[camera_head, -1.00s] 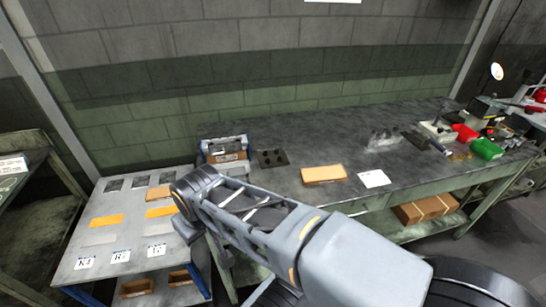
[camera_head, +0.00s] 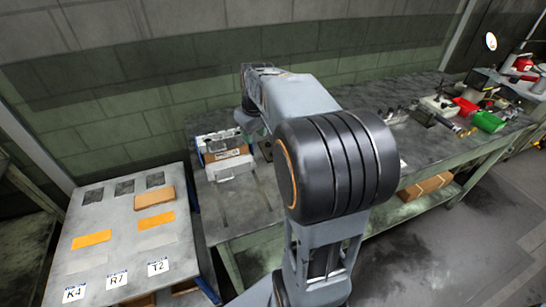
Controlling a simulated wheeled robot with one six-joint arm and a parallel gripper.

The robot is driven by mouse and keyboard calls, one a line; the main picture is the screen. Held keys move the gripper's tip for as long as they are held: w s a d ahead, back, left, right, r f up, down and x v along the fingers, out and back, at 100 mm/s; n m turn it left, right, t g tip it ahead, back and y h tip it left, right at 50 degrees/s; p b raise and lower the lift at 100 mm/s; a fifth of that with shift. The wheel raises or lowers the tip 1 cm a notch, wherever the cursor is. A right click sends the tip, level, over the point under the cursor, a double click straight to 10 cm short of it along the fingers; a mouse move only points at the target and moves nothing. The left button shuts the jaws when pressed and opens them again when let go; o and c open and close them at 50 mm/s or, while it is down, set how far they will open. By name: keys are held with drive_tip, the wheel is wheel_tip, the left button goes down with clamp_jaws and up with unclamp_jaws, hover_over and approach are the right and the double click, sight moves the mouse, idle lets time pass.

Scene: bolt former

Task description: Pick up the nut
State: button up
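I cannot make out a nut in this view. My arm fills the middle of the picture, its far end reaching over the left part of the workbench (camera_head: 240,211). My gripper does not show; the arm's own links hide that area. A grey and blue holder (camera_head: 226,154) with a brown box inside stands on the bench just left of the arm. The bench top behind the arm is mostly covered.
A lower table (camera_head: 117,250) at left bears orange and brown pads and labels K4, R7 and T2. Red (camera_head: 464,107) and green (camera_head: 488,121) bins stand at the bench's right. A cardboard box (camera_head: 424,186) lies on the shelf below.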

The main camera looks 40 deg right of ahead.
drive_tip(key=w+d+f+b, duration=0.1)
drive_tip(key=w+d+f, duration=0.1)
drive_tip(key=d, duration=0.4)
drive_tip(key=w+d+f, duration=0.2)
drive_tip(key=d, duration=0.3)
drive_tip(key=shift+n+g, duration=0.3)
drive_tip(key=f, duration=0.2)
drive_tip(key=w+f, duration=0.1)
drive_tip(key=f, duration=0.2)
drive_tip(key=d+f, duration=0.1)
drive_tip(key=f, duration=0.1)
drive_tip(key=shift+w+f, duration=0.3)
drive_tip(key=shift+f, duration=0.05)
drive_tip(key=shift+w+f, duration=0.2)
drive_tip(key=shift+f, duration=0.85)
drive_tip(key=shift+w+f, duration=0.2)
drive_tip(key=shift+f, duration=0.8)
drive_tip(key=shift+w+f, duration=0.2)
drive_tip(key=shift+f, duration=0.85)
drive_tip(key=shift+c, duration=0.4)
drive_tip(key=c, duration=0.6)
